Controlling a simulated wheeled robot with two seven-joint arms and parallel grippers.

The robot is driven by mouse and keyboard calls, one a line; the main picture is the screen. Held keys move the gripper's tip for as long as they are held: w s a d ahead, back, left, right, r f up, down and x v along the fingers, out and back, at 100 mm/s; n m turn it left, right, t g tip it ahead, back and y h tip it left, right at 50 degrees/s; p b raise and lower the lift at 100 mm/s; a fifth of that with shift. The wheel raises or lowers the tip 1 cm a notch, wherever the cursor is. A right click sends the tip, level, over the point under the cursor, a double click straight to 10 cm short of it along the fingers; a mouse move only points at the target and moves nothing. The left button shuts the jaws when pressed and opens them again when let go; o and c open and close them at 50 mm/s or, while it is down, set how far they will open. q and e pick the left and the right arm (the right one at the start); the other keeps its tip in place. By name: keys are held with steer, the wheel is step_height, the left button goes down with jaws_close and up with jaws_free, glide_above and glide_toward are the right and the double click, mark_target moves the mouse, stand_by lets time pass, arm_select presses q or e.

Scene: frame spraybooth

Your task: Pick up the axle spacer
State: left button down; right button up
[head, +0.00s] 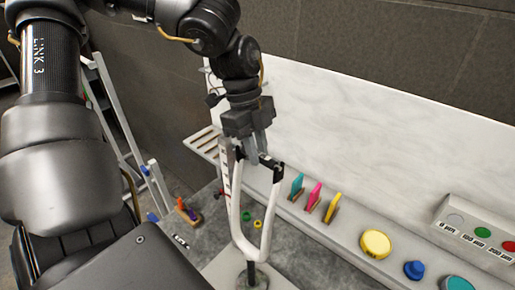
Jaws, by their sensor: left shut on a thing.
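The small dark axle spacer (268,160) is at the top of the fork, between the leg ends, partly hidden by my fingers. My left gripper (257,156) points down from above and is shut on the axle spacer. The spacer is still at the height of the leg ends; I cannot tell whether it touches them. My right gripper is not in view.
A white panel (380,130) rises behind. A ladder-like frame (120,110) stands left.

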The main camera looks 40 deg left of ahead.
arm_select(q)
step_height(320, 180, up, 10)
steer(key=b, duration=0.3)
steer(key=shift+b, duration=0.3)
